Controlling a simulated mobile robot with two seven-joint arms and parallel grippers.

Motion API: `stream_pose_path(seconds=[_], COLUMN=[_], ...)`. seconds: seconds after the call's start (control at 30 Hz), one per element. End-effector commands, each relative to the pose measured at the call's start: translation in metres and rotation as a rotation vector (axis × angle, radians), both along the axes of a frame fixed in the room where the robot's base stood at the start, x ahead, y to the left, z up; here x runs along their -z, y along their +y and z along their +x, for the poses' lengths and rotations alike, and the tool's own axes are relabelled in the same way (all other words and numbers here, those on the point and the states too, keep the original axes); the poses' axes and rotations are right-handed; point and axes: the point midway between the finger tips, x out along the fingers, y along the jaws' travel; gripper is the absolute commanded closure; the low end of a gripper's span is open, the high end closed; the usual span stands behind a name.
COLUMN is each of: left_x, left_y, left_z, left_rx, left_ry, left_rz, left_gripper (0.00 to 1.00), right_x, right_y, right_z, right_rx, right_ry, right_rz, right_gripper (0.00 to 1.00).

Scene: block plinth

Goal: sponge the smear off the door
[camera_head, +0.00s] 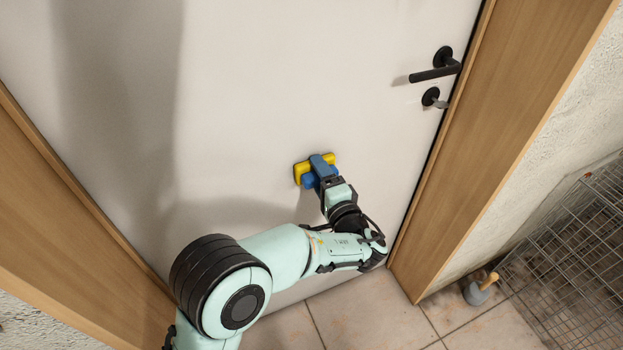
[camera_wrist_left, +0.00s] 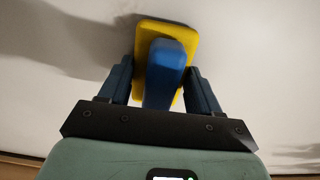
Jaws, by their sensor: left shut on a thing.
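The white door (camera_head: 290,80) fills the middle of the head view. My left gripper (camera_head: 322,174) is shut on the blue handle of a yellow sponge (camera_head: 299,171) and holds it at the door, below and left of the door handle. In the left wrist view the sponge (camera_wrist_left: 181,34) lies flat along the white surface, its blue grip between my left gripper's fingers (camera_wrist_left: 162,82). I cannot tell whether it presses on the door. No smear shows clearly; the patch behind the sponge is hidden. My right gripper is not in view.
A black door handle (camera_head: 436,68) sticks out at the upper right. Wooden frame posts (camera_head: 505,120) flank the door. A wire cage (camera_head: 575,260) and a small grey object with a wooden handle (camera_head: 478,291) stand on the tiled floor (camera_head: 365,312) at the right.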

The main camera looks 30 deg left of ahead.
Motion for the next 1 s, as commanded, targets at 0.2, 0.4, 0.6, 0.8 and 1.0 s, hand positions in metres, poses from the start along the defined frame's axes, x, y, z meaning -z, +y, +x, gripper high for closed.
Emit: stream_pose_path(seconds=[0.2, 0.4, 0.6, 0.8, 1.0], left_x=[0.000, 0.000, 0.000, -0.001, -0.001], left_y=[-0.004, -0.015, -0.024, -0.025, -0.026], left_z=[0.007, 0.021, 0.032, 0.034, 0.033], left_rx=[0.000, 0.000, -0.001, -0.002, -0.001], left_ry=[-0.001, -0.001, -0.001, -0.002, -0.001], left_rz=[0.000, 0.000, 0.002, 0.001, 0.002], left_gripper=[0.61, 0.61, 0.61, 0.61, 0.61], right_x=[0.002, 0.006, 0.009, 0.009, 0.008], right_y=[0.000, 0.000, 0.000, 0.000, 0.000], right_z=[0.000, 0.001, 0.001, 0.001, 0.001], right_rx=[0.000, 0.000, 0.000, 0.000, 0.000], right_ry=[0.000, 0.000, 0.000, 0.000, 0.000], right_rz=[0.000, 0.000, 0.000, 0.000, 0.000], right_gripper=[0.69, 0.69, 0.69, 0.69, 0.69])
